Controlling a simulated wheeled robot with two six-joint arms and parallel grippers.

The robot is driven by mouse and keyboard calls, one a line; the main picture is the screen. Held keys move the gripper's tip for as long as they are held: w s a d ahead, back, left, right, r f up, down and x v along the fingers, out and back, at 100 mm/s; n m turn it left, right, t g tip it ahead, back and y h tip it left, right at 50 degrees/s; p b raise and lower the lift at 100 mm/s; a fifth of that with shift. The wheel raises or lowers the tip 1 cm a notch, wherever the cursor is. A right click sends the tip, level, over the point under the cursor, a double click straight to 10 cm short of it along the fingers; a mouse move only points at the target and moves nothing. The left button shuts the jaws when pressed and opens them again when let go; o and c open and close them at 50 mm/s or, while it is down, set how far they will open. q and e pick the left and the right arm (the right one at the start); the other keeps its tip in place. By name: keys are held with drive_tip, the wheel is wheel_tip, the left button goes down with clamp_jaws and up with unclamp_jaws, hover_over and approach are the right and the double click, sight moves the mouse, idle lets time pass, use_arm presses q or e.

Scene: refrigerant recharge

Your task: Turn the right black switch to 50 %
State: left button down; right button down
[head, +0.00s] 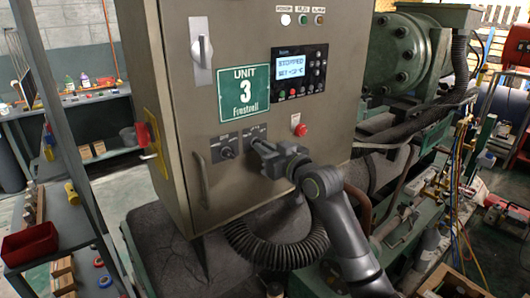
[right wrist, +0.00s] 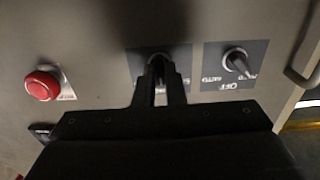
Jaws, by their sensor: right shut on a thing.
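The right black switch (right wrist: 157,62) sits on a dark label plate on the grey cabinet front, and my right gripper (right wrist: 160,78) is closed around its knob. In the head view my right gripper (head: 261,148) reaches to the cabinet from the lower right and covers most of this switch; part of its plate (head: 254,131) shows above. The knob's exact angle and scale are hidden by the fingers. The left black switch (head: 227,152) is free beside it; it also shows in the right wrist view (right wrist: 237,60), which is upside down. My left gripper is not in view.
A red push button (head: 300,130) is to the right of the switches. Above are a green "UNIT 3" sign (head: 244,92) and a display panel (head: 299,72) reading STOPPED. A cabinet handle (head: 200,178) is at lower left. A corrugated black hose (head: 275,250) runs below.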

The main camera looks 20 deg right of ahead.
drive_tip(key=shift+r+n+b, duration=0.1)
drive_tip(key=shift+n+b, duration=1.4)
drive_tip(key=shift+n, duration=0.8)
drive_tip(key=n+b, duration=0.2)
drive_tip(key=n, duration=0.1)
drive_tip(key=c, duration=1.6)
unclamp_jaws()
drive_tip(key=shift+d, duration=0.1)
